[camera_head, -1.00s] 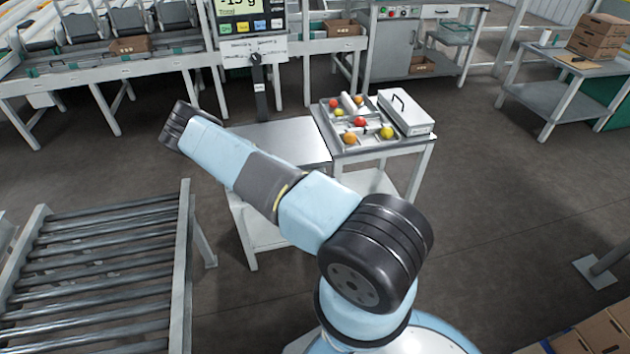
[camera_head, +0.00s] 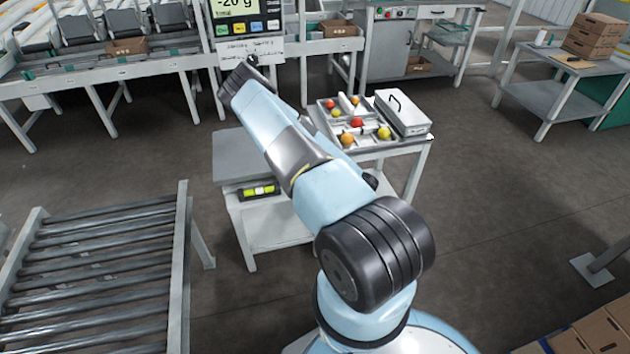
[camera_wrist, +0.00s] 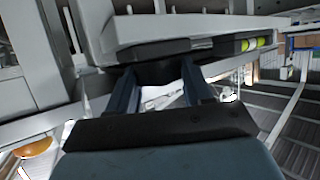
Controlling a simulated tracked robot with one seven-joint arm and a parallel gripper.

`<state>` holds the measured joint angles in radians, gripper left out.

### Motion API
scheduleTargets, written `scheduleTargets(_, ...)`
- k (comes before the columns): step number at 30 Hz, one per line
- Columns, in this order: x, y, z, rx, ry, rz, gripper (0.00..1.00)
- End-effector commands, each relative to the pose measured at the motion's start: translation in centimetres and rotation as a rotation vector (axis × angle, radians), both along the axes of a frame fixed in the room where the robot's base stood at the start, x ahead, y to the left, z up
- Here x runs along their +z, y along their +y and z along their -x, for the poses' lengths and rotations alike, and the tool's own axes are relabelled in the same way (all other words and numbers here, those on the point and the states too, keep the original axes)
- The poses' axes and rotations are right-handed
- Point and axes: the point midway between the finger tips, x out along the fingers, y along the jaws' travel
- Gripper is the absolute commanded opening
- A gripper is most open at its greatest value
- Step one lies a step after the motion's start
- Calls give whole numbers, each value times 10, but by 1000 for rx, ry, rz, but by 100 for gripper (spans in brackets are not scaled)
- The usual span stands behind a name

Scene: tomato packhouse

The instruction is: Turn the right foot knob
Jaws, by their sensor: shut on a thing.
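The bench scale's grey platform (camera_head: 236,158) stands on a white stand, partly covered by my arm in the head view. A level vial (camera_head: 258,191) with yellow-green liquid sits at its front edge. It also shows in the wrist view (camera_wrist: 252,43). In the wrist view my gripper (camera_wrist: 157,78) has its two fingers on either side of a dark foot knob (camera_wrist: 156,72) under the scale, shut on it. My arm hides the gripper and this knob in the head view. The scale's display (camera_head: 240,8) reads about -20 g.
A roller conveyor (camera_head: 95,265) lies at the left. Open floor lies to the right.

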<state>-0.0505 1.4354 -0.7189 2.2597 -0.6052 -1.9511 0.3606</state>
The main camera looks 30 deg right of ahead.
Motion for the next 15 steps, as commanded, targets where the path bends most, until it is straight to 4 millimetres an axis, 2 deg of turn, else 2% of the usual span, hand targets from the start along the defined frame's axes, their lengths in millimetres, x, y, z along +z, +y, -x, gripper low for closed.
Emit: scheduleTargets(15,1,-3,-1,28,-2,4,20)
